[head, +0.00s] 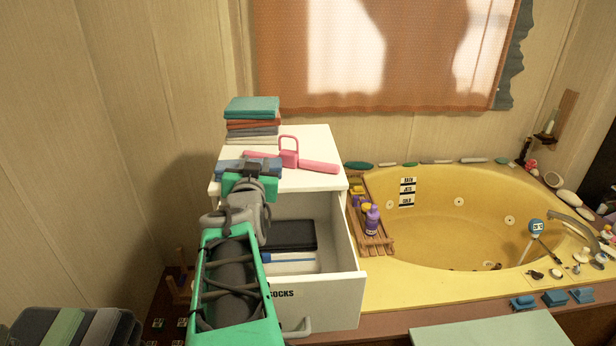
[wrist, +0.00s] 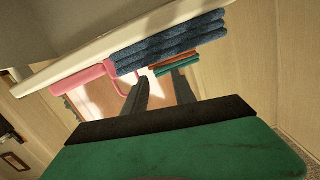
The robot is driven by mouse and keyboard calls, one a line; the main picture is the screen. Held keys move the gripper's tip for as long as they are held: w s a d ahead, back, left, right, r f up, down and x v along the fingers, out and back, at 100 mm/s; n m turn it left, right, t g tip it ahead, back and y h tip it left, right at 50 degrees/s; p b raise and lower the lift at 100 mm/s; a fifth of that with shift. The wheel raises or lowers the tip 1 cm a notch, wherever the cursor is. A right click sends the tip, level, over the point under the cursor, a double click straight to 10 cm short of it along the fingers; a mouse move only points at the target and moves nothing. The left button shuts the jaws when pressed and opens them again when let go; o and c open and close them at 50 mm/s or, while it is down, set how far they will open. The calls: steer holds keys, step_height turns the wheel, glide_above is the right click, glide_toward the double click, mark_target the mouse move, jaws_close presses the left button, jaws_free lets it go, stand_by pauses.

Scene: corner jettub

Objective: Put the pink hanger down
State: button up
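The pink hanger (head: 318,166) lies on the white cabinet top (head: 325,140) in the head view, its hook loop standing up at the middle. It also shows in the wrist view (wrist: 84,77), on the left beside the folded blue cloths. My gripper (wrist: 161,77) has its two dark fingers apart, with no object seen held between them. The hanger's loop shows just left of the left finger; I cannot tell whether they touch. In the head view my gripper is at the cabinet's front left edge, and its fingertips are hidden.
Folded blue cloths (head: 236,166) lie close by my gripper. A stack of folded cloths (head: 252,108) stands behind them. The open drawer (head: 320,288), labelled SOCKS, juts out below. A yellow tub (head: 450,225) with a wooden rack (head: 381,246) is at the right.

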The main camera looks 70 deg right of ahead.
mark_target(298, 149)
steer(key=s+d+g, duration=0.1)
steer(key=s, duration=0.1)
steer(key=s+d+h, duration=0.1)
steer(key=s+d, duration=0.1)
steer(key=s, duration=0.1)
steer(key=s+d+g+h, duration=0.1)
steer(key=s+d, duration=0.1)
steer(key=s, duration=0.1)
steer(key=shift+s+d+f+g, duration=0.1)
steer(key=shift+f+g, duration=0.05)
steer(key=shift+g, duration=0.15)
steer(key=p+x, duration=0.1)
steer(key=x, duration=0.1)
steer(key=p+x, duration=0.1)
steer(key=x, duration=0.2)
steer(key=p+x, duration=0.1)
steer(key=x, duration=0.1)
steer(key=shift+w+d, duration=0.15)
steer(key=shift+w, duration=0.25)
jaws_close()
